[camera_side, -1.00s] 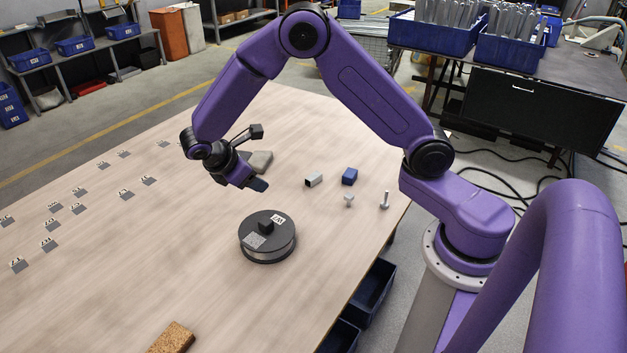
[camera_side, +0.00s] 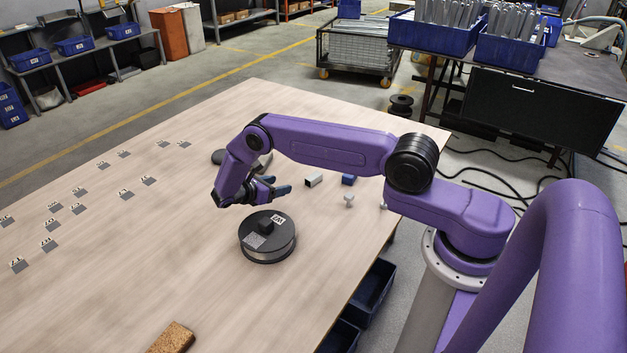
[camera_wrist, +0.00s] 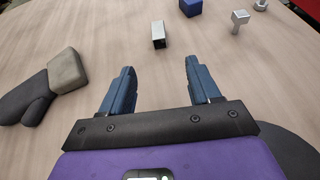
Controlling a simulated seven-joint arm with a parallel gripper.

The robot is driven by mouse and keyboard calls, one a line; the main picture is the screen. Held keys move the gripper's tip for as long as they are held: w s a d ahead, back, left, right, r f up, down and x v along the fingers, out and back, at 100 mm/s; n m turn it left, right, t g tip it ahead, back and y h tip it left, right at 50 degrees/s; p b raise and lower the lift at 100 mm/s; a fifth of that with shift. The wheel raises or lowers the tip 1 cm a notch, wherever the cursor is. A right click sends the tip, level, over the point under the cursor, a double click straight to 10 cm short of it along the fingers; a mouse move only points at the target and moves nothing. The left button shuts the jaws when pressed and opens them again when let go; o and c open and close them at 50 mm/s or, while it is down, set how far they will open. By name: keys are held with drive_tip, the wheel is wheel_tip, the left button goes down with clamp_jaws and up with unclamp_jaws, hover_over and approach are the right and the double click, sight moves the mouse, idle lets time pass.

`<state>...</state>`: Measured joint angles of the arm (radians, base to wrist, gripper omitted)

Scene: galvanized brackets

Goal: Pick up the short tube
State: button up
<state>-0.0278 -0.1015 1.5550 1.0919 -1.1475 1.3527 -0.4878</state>
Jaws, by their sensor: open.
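The short tube (camera_side: 313,181) is a small grey square metal tube lying on the wooden table. In the wrist view the tube (camera_wrist: 158,35) lies ahead of the fingers, roughly in line with the gap between them, with a dark open end facing my gripper. My gripper (camera_side: 279,188) is low over the table, to the left of the tube in the side view. Its two blue fingers (camera_wrist: 155,80) are apart with nothing between them, and they do not touch the tube.
A blue block (camera_wrist: 191,7) and a bolt-like metal part (camera_wrist: 239,20) lie beyond the tube. A round black device (camera_side: 267,240) stands in front of my gripper. A dark and grey object (camera_wrist: 66,72) lies left in the wrist view. A brown block (camera_side: 172,338) lies at the near edge.

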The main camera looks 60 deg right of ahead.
approach(311, 177)
drive_tip(key=x, duration=0.2)
drive_tip(key=shift+s+d, duration=0.2)
drive_tip(key=shift+s, duration=0.1)
drive_tip(key=shift+w+x, duration=0.1)
drive_tip(key=shift+x, duration=1.4)
drive_tip(key=shift+w+x, duration=0.15)
drive_tip(key=shift+x, duration=1.4)
drive_tip(key=shift+a+f, duration=0.1)
drive_tip(key=c, duration=1.1)
